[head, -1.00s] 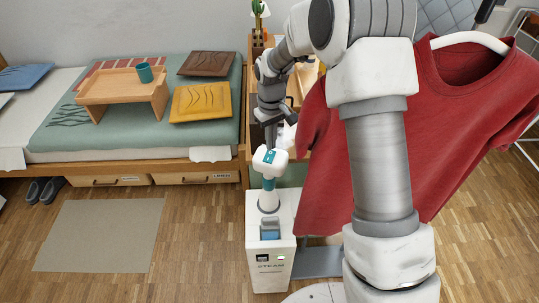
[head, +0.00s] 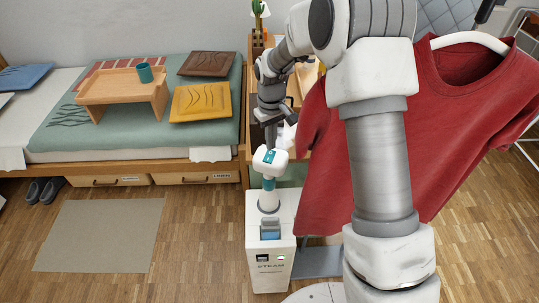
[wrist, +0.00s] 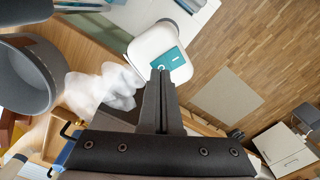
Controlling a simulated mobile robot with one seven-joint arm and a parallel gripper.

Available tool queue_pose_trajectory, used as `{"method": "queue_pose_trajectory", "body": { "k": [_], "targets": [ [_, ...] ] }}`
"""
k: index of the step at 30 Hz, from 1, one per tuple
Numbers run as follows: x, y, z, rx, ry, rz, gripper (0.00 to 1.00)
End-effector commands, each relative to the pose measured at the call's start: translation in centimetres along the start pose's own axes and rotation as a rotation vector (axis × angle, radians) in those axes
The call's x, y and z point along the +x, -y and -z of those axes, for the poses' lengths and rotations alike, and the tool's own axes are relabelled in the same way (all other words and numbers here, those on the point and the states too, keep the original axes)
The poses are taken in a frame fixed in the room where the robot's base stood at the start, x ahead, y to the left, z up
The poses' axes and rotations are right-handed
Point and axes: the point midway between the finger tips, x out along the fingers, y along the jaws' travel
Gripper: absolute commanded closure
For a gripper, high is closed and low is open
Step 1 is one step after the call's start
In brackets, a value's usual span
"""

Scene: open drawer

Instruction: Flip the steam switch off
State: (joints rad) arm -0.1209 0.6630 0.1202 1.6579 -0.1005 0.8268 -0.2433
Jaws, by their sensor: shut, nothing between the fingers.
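The steamer's white head (head: 270,160) stands upright on a teal-and-white neck above its white base unit (head: 269,275), which is labelled STEAM. A teal switch panel shows on top of the head; in the wrist view this teal panel (wrist: 168,60) carries a small white mark. My gripper (head: 270,145) is shut and empty, pointing down just behind the head. In the wrist view my gripper's tips (wrist: 160,73) overlap the panel's near edge; I cannot tell whether they touch it. White steam (wrist: 105,86) shows beside the head.
A red shirt (head: 400,130) hangs close to the steamer's right. A bed (head: 100,140) with a wooden tray table stands at the left. A wooden desk (head: 248,100) is behind the steamer. Bare floor (head: 200,225) lies left of the base.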

Motion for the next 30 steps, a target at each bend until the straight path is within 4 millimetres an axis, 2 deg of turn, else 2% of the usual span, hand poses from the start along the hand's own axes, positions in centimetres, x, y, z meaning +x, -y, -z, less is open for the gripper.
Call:
{"method": "queue_pose_trajectory", "body": {
  "k": [30],
  "targets": [
    [1.1,0.0,0.0,0.0,0.0,0.0,1.0]
  ]
}}
